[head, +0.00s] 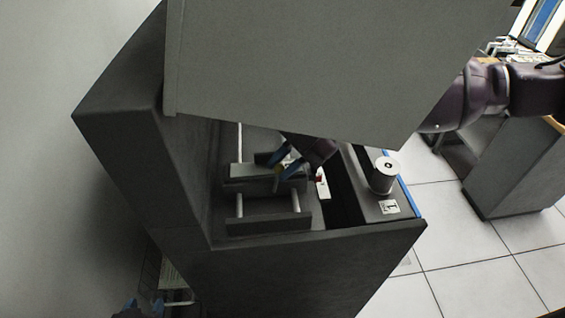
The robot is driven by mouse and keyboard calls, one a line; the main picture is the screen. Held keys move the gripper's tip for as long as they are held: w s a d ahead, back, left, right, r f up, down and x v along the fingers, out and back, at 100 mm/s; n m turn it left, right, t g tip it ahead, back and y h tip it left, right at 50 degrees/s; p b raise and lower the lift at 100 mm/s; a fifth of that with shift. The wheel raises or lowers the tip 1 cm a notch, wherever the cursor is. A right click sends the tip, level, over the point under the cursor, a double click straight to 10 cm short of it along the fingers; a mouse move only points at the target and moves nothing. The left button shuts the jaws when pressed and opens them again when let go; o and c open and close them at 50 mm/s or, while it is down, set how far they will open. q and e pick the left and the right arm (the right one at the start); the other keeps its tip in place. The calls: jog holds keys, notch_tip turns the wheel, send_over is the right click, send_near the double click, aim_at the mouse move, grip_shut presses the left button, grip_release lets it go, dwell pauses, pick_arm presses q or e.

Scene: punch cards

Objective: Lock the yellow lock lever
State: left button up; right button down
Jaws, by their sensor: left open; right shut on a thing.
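The yellow lock lever (278,170) shows only as a small yellowish patch on the dark sliding block inside the grey machine's open bay. My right gripper (283,163), with blue fingertips, is shut on it, and the fingers hide most of the lever. Its exact angle cannot be told. My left gripper (144,304) is at the bottom left edge, low beside the machine. Its blue fingertips are apart with nothing between them.
A large light grey panel (310,65) hangs over the bay and hides part of my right arm. The machine (290,270) has rails, a silver cylinder (383,175) and blue edging. A wire basket (172,285) is below left. Tiled floor (480,250) is clear at right.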

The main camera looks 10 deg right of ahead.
jog(key=c, duration=1)
grip_release()
jog(key=shift+r, duration=0.1)
jog(key=b+v, duration=0.1)
jog(key=v, duration=0.8)
jog(key=shift+w+d+r, duration=0.1)
jog(key=shift+d+r, duration=0.1)
jog(key=shift+d, duration=0.1)
jog(key=shift+w+d+r, duration=0.15)
jog(key=shift+d+r, duration=0.2)
jog(key=shift+d, duration=0.05)
